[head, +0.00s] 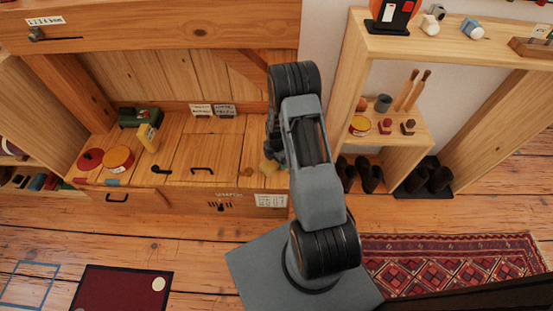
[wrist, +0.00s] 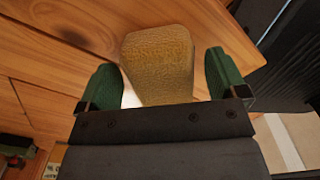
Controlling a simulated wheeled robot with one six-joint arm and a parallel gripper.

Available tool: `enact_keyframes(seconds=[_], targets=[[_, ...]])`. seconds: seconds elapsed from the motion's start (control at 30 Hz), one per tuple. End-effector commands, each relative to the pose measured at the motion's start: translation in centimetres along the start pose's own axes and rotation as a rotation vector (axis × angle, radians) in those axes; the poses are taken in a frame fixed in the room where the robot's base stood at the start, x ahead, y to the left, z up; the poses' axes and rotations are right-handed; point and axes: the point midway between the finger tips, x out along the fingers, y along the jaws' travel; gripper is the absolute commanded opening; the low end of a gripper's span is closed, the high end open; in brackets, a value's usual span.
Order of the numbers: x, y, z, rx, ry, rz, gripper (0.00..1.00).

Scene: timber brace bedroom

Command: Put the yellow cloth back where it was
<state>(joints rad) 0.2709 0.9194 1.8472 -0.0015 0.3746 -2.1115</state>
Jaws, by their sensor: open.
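The yellow cloth (wrist: 158,60) is a mustard, textured, rounded block shape in the wrist view. It lies between the two green fingertips of my gripper (wrist: 166,78), with a gap showing at the right finger. The left finger is very close to its edge, and I cannot tell whether they touch. My gripper is open. In the head view a small yellow piece, which looks like the cloth (head: 268,167), shows on the wooden bench top (head: 215,150) beside my arm. My arm hides most of the gripper there.
A yellow box-like item (head: 148,138), a green case (head: 140,117), an orange round tin (head: 118,158) and a red disc (head: 89,159) stand on the bench's left. Black handles (head: 202,170) sit on its lids. A shelf unit (head: 362,80) stands at right.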

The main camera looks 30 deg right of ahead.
Motion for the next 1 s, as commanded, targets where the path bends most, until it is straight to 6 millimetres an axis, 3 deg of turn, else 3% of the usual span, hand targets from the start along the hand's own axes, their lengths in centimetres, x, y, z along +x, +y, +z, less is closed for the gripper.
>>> enact_keyframes(seconds=[0.17,0.6,0.87,1.0], targets=[[-1.4,0.1,0.0,0.000,-0.001,0.001,0.91],[-9.5,0.0,0.0,0.000,0.000,0.001,0.91],[-12.2,0.1,-0.1,0.010,-0.001,0.003,0.91],[-15.8,0.1,-1.1,0.140,-0.011,0.025,0.91]])
